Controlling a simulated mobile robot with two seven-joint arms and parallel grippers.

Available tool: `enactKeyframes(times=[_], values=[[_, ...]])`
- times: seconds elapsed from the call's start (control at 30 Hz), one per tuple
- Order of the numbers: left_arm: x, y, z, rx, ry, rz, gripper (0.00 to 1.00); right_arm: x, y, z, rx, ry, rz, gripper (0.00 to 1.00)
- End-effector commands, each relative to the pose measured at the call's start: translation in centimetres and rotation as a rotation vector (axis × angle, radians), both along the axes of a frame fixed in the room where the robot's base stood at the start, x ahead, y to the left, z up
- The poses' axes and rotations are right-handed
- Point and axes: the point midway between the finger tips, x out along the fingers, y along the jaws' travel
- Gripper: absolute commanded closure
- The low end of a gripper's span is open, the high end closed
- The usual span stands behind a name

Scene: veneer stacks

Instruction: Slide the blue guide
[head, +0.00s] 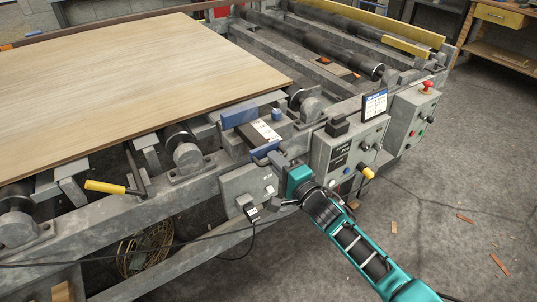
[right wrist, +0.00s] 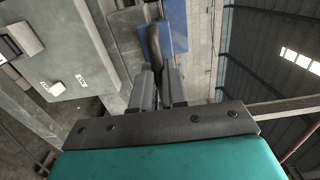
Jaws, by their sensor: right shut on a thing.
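The blue guide (head: 239,118) sits on the grey frame at the near right corner of the veneer sheet, with a dark block bearing a white label beside it. Its blue face also shows in the right wrist view (right wrist: 172,38), just beyond the fingers. My right gripper (head: 276,160) reaches in from the lower right and is shut at the guide's near end, on what looks like its handle. In the right wrist view, the gripper (right wrist: 164,84) has its fingers close together by a dark curved bar (right wrist: 129,48); the exact grip is partly hidden. My left gripper is not in view.
A large veneer sheet (head: 130,75) lies on rollers at left. A yellow-handled lever (head: 105,187) stands below its edge. A grey control box (head: 350,150) and a box with a red button (head: 411,118) are right of my gripper. Floor at right is mostly clear.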

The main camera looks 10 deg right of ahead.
Motion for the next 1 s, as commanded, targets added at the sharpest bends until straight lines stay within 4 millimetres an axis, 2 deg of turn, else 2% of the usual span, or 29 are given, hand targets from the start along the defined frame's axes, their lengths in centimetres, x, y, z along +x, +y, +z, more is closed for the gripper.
enactKeyframes(times=[0.37,1.0], values=[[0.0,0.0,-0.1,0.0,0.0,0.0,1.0,0.1,0.0,0.0,0.0,0.0,0.0,1.0],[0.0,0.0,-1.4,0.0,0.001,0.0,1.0,3.1,1.1,-0.1,-0.001,-0.001,-0.001,1.0]])
